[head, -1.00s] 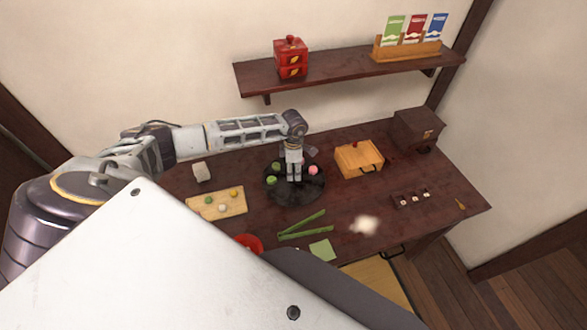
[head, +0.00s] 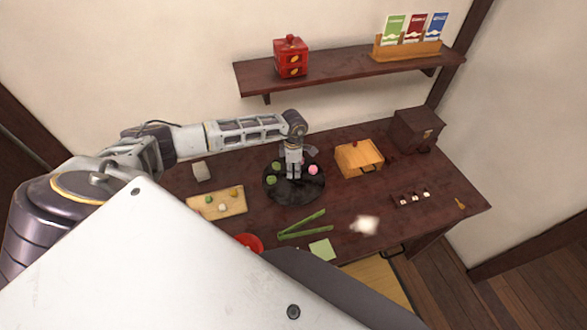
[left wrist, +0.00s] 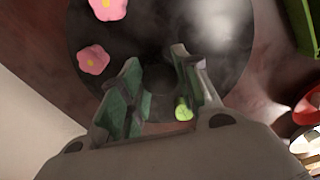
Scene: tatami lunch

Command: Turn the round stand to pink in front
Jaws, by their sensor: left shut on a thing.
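The round stand (head: 290,197) is a dark disc on the table, with green sweets (head: 273,180) on its left side and a pink sweet (head: 313,169) on its right. My left gripper (head: 293,177) points down over the stand's middle. In the left wrist view its fingers (left wrist: 158,95) straddle the dark centre of the stand (left wrist: 215,35) and are shut on its middle part, which is mostly hidden. Two pink flower-shaped sweets (left wrist: 93,60) lie on the stand in that view, and a green piece (left wrist: 183,110) shows beside one finger. My right gripper is out of view.
A wooden board (head: 228,207) with small sweets lies left of the stand. Green tongs (head: 303,229) and a green square (head: 321,249) lie in front, near a red bowl (head: 249,242). A wooden box (head: 352,160) stands to the right. A shelf (head: 340,75) runs above.

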